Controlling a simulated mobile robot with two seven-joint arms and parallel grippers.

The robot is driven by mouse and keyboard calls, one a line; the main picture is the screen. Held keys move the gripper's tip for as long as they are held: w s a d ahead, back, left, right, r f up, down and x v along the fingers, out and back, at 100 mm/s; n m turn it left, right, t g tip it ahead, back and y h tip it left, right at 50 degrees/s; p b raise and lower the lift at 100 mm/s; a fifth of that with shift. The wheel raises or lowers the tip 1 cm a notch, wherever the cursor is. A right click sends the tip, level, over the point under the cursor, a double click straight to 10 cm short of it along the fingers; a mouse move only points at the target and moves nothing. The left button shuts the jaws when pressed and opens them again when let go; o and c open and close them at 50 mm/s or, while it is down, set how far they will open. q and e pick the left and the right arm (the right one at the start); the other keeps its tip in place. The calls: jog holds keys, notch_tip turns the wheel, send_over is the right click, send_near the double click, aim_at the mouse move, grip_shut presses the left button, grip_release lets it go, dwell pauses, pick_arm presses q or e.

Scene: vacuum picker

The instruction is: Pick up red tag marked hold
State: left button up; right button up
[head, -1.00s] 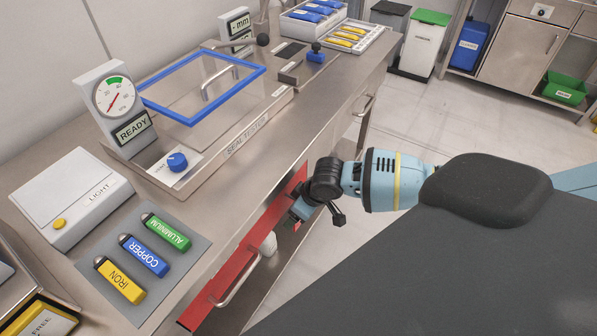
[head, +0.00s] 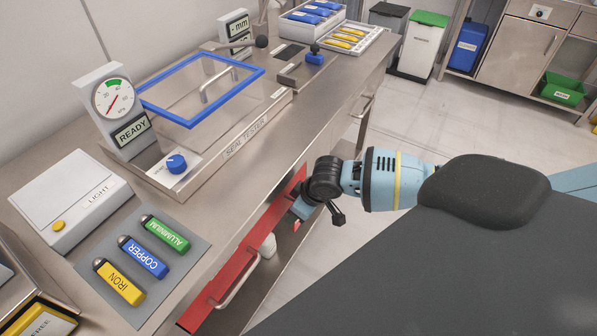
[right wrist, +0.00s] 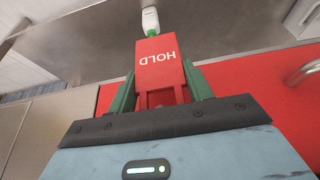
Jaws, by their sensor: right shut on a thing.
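The red tag marked HOLD (right wrist: 158,62) is between the green fingers of my right gripper (right wrist: 158,85) in the right wrist view. The lettering appears upside down there. The fingers are shut on the tag. In the head view my right gripper (head: 299,212) is low beside the bench front, by the red panel, and its wrist hides most of it. Only a small red bit shows under it. My left gripper is not in view.
A red panel with a metal handle (head: 238,290) runs along the bench front. A white bottle with a green cap (right wrist: 150,22) is just beyond the tag. On the bench are a seal tester with a blue-framed lid (head: 258,80) and labelled iron, copper and aluminium bars (head: 143,256).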

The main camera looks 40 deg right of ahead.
jog(key=shift+s+d+r, duration=0.1)
jog(key=shift+s+r, duration=0.05)
jog(key=shift+r, duration=0.25)
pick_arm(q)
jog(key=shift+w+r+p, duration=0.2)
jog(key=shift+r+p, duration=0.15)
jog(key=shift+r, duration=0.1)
pick_arm(e)
jog(key=s+d, duration=0.3)
jog(key=s, duration=0.5)
jog(key=s+d, duration=0.3)
jog(key=s, duration=0.5)
jog(key=shift+s+d, duration=0.15)
jog(key=shift+d, duration=0.2)
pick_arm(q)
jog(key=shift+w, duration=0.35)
